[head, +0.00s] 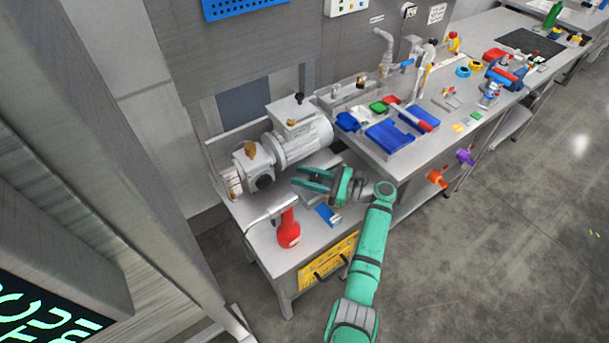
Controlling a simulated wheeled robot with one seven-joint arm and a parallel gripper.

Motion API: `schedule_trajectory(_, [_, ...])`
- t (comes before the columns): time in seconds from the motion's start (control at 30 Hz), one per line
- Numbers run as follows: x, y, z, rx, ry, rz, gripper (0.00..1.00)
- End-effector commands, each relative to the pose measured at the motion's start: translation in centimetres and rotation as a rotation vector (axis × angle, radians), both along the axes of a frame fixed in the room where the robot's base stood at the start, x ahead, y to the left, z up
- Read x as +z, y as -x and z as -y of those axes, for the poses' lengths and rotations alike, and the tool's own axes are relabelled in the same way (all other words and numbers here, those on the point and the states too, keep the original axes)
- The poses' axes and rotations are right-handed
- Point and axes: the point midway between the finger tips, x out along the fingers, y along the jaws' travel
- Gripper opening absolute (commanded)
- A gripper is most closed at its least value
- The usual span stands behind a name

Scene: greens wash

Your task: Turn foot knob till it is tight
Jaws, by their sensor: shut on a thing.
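A grey motor-and-pump unit (302,138) stands on the metal bench at the left, with a brass fitting and a dark round port at its left end. My gripper (299,177) reaches in from the right, low at the near side of the motor's base. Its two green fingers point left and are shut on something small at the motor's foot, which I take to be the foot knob. The knob itself is hidden by the fingers and too small to make out, so its tightness does not show.
A red bottle-shaped object (288,230) and a blue block (326,213) stand on the bench in front of my gripper. A yellow perforated drawer front (328,264) is below. Blue trays (389,135) lie on the higher bench to the right. The floor at right is clear.

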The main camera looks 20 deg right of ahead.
Motion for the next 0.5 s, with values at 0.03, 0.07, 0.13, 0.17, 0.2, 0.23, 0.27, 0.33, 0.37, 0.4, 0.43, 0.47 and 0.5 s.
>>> schedule_trajectory(0.03, [0.12,0.02,0.09,0.014,0.000,0.001,0.09])
schedule_trajectory(0.07, [0.14,0.05,0.08,0.022,0.000,0.001,0.09])
schedule_trajectory(0.13, [0.10,0.10,0.07,0.036,-0.001,0.001,0.09])
schedule_trajectory(0.17, [0.09,0.14,0.04,0.041,0.000,0.001,0.09])
schedule_trajectory(0.2, [0.07,0.18,0.02,0.047,0.000,0.001,0.09])
schedule_trajectory(0.23, [0.06,0.19,0.01,0.049,0.001,0.001,0.09])
schedule_trajectory(0.27, [0.05,0.20,0.00,0.052,0.001,0.001,0.09])
schedule_trajectory(0.33, [0.02,0.21,-0.01,0.054,0.001,0.001,0.09])
schedule_trajectory(0.37, [0.02,0.22,-0.01,0.055,0.001,0.001,0.09])
schedule_trajectory(0.4, [0.01,0.22,-0.01,0.055,0.001,0.001,0.09])
schedule_trajectory(0.43, [0.01,0.22,-0.01,0.055,0.001,0.001,0.09])
schedule_trajectory(0.47, [0.01,0.22,0.00,0.055,0.001,0.001,0.09])
schedule_trajectory(0.5, [0.01,0.22,0.00,0.055,0.001,0.001,0.09])
